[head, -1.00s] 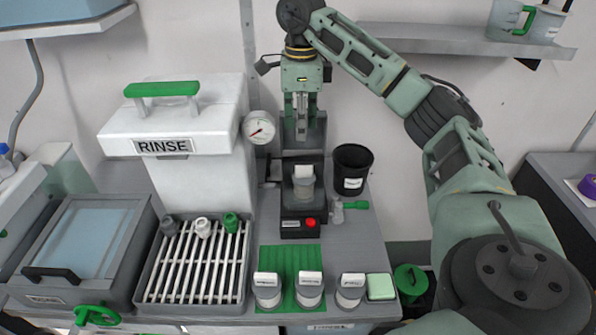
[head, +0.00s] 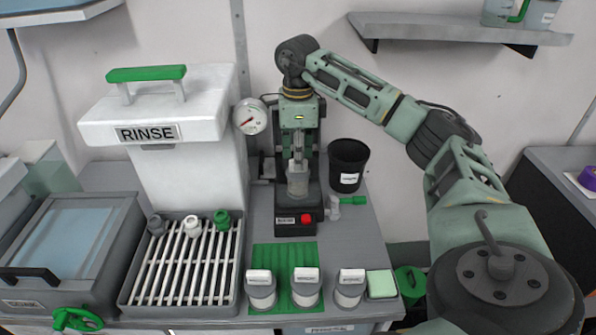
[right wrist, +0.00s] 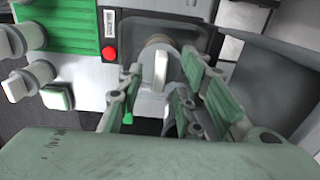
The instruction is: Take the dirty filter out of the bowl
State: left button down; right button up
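The bowl (head: 297,187) is a grey, translucent cup in the dark stand with a red button, at the middle of the bench. In the right wrist view a white upright tab (right wrist: 161,70) stands on a round grey body (right wrist: 158,45), with the red button to its left. I cannot see whether the tab belongs to the dirty filter, and the bowl's inside is hidden. My right gripper (head: 298,160) points down just above the bowl. Its fingers are open on both sides of the tab, with gaps showing. My left gripper is not in view.
A black bin (head: 348,165) stands close right of the stand, with a green-handled valve (head: 345,201) below it. A pressure gauge (head: 250,116) and the RINSE tank (head: 185,150) are at left.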

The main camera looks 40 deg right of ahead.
aim_at(298, 177)
jog(key=shift+f, duration=1.15)
grip_shut()
